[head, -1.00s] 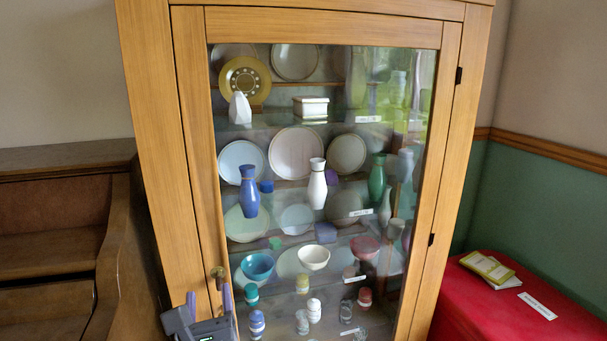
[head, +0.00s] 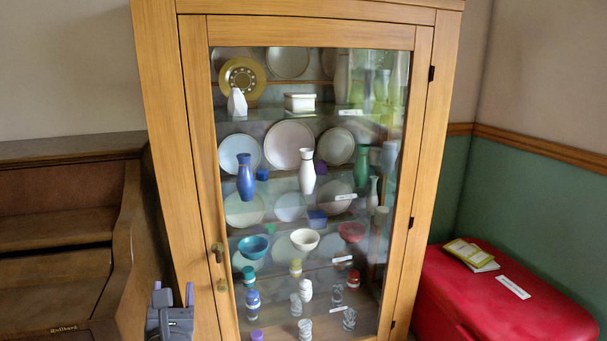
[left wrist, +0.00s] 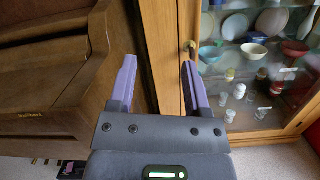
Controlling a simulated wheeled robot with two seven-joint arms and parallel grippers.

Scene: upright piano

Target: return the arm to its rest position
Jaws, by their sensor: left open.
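My left gripper (head: 173,296) is at the bottom left of the head view, in front of the gap between the piano and the cabinet. Its two purple fingers are apart with nothing between them. In the left wrist view the open fingers (left wrist: 157,85) point toward the piano's side and the cabinet's edge. My right gripper is in neither view.
A wooden cabinet (head: 164,130) with a closed glass door, holding plates, vases and bowls, stands ahead. Its door knob (head: 217,250) is right of my left gripper. An upright piano (head: 60,220) stands at left. A red chest (head: 480,290) with booklets (head: 470,252) is at right.

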